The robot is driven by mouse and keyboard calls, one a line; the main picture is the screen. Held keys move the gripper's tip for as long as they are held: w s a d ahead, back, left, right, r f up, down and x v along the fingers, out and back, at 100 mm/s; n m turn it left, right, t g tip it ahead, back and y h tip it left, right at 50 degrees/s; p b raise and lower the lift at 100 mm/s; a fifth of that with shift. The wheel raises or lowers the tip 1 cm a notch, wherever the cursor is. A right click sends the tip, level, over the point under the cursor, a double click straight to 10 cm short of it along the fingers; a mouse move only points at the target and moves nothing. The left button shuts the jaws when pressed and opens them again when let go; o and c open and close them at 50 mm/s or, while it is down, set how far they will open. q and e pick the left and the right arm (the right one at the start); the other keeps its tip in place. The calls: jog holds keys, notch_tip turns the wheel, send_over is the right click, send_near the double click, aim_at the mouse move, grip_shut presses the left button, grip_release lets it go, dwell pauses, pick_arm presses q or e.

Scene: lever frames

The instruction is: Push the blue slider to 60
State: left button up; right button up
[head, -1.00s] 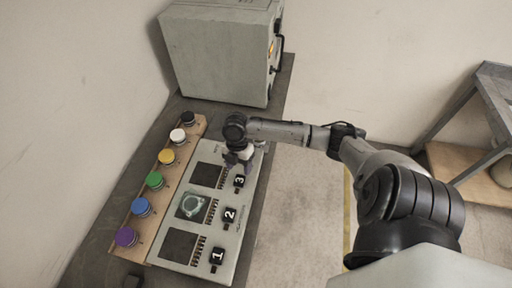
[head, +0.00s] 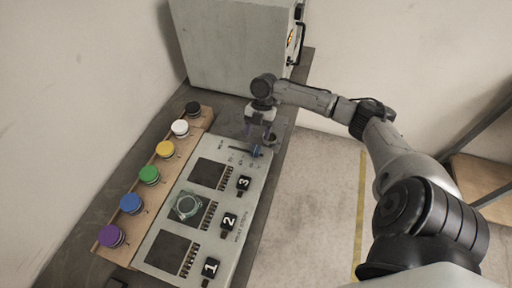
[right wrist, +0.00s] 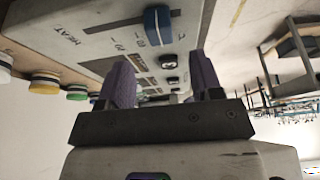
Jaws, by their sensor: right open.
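The blue slider (head: 256,151) sits on its slot at the far end of the grey control panel (head: 227,223). In the right wrist view the blue slider knob (right wrist: 158,25) has a white line, and the slot runs left from it past the HEAT label; the scale numbers are too small to read surely. My right gripper (head: 259,132) is open and empty, fingers pointing down near the slider. In the wrist view its two purple fingers (right wrist: 160,80) are apart, with the slider ahead of them and no clear contact. My left gripper is not in view.
Three numbered black switches, including switch 3 (head: 244,183), and dark square windows line the panel. A wooden strip (head: 157,185) with several coloured buttons lies to the left. A grey cabinet (head: 235,50) stands behind. Open floor (head: 315,190) lies to the right.

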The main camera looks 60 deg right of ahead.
aim_at(256, 148)
jog(key=x, duration=0.6)
jog(key=shift+a+f, duration=0.1)
jog(key=shift+f, duration=0.2)
grip_shut()
dwell(0.4)
